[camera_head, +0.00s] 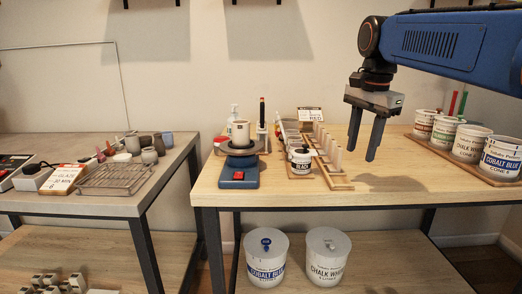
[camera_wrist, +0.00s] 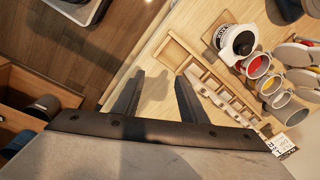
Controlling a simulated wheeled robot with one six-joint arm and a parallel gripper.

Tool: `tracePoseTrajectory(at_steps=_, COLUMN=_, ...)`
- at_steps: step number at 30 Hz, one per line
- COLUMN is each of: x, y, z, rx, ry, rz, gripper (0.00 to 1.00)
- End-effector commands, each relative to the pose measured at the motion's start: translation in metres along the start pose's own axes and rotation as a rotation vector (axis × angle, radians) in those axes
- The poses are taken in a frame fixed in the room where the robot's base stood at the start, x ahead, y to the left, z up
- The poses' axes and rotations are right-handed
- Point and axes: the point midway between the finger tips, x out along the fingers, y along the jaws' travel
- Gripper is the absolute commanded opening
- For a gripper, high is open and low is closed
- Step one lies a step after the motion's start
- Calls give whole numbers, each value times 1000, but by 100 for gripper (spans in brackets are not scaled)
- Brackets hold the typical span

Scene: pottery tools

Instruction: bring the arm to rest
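My gripper (camera_head: 364,136) hangs from my blue arm above the right part of the wooden table (camera_head: 404,184), pointing down. In the head view its two dark fingers stand apart with nothing between them. The wrist view also shows the fingers (camera_wrist: 154,98) spread and empty over the table top. The finger tips are beside a slotted wooden rack (camera_head: 337,175) and apart from it. The rack also shows in the wrist view (camera_wrist: 205,84).
A black-lidded jar (camera_head: 301,162) stands by the rack. A cup (camera_head: 240,134) sits on a blue-based wheel (camera_head: 239,174) to the left. Several labelled buckets (camera_head: 501,157) stand on a board at the right. Bare table lies below my gripper. Two lidded buckets (camera_head: 265,260) (camera_head: 326,258) are on the lower shelf.

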Motion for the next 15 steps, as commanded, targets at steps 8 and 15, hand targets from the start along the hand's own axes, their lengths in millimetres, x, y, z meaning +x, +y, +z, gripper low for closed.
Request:
tracePoseTrajectory(at_steps=8, x=47, y=79, z=29, rx=-297, ry=49, rz=-63, gripper=39)
tracePoseTrajectory(at_steps=15, x=100, y=144, z=55, rx=-556, ry=108, rz=-103, gripper=39)
